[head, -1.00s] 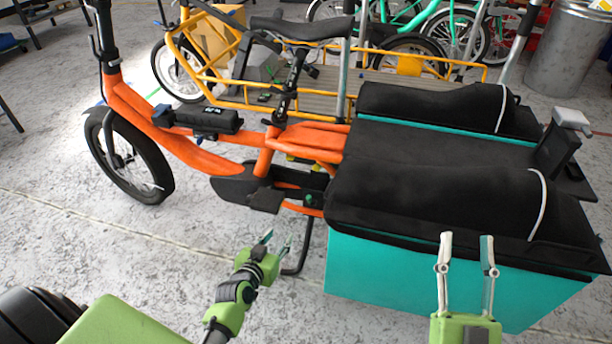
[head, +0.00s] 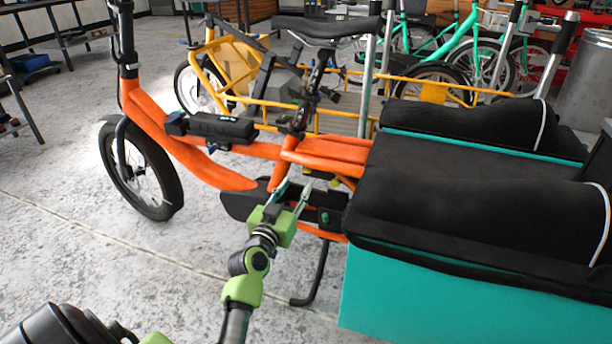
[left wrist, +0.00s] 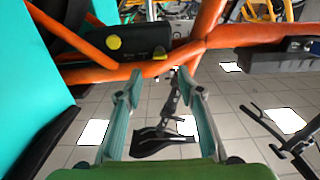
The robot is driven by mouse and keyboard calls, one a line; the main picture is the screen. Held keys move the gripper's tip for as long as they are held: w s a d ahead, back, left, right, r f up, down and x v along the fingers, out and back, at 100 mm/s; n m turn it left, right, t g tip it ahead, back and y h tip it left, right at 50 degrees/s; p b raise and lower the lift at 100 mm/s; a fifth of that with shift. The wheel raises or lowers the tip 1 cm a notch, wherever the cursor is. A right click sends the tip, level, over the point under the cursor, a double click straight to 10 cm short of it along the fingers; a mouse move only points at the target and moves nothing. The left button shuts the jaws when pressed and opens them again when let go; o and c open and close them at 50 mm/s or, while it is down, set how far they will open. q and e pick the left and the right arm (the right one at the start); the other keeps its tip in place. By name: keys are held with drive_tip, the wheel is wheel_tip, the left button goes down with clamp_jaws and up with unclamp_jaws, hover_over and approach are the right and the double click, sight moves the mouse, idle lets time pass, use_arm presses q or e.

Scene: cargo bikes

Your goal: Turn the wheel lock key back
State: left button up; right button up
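The orange cargo bike (head: 330,150) stands across the head view, with a black-covered teal cargo box (head: 420,300) at its right. My left gripper (head: 296,187) is open and empty, with its fingertips in front of the lower orange frame near the crank area. In the left wrist view, the open fingers (left wrist: 158,78) point toward an orange frame tube (left wrist: 120,74). I cannot make out a wheel lock key in either view. My right gripper is out of view.
The black kickstand (head: 322,270) stands below the frame, right of my left arm. A yellow cargo bike (head: 265,110) is close behind the orange one. Teal bikes (head: 460,40) and a metal bin (head: 585,75) are farther back.

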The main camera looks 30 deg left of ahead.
sight(306, 172)
use_arm(q)
drive_tip(key=b+x, duration=0.2)
drive_tip(key=x, duration=0.6)
drive_tip(key=shift+w, duration=0.25)
clamp_jaws()
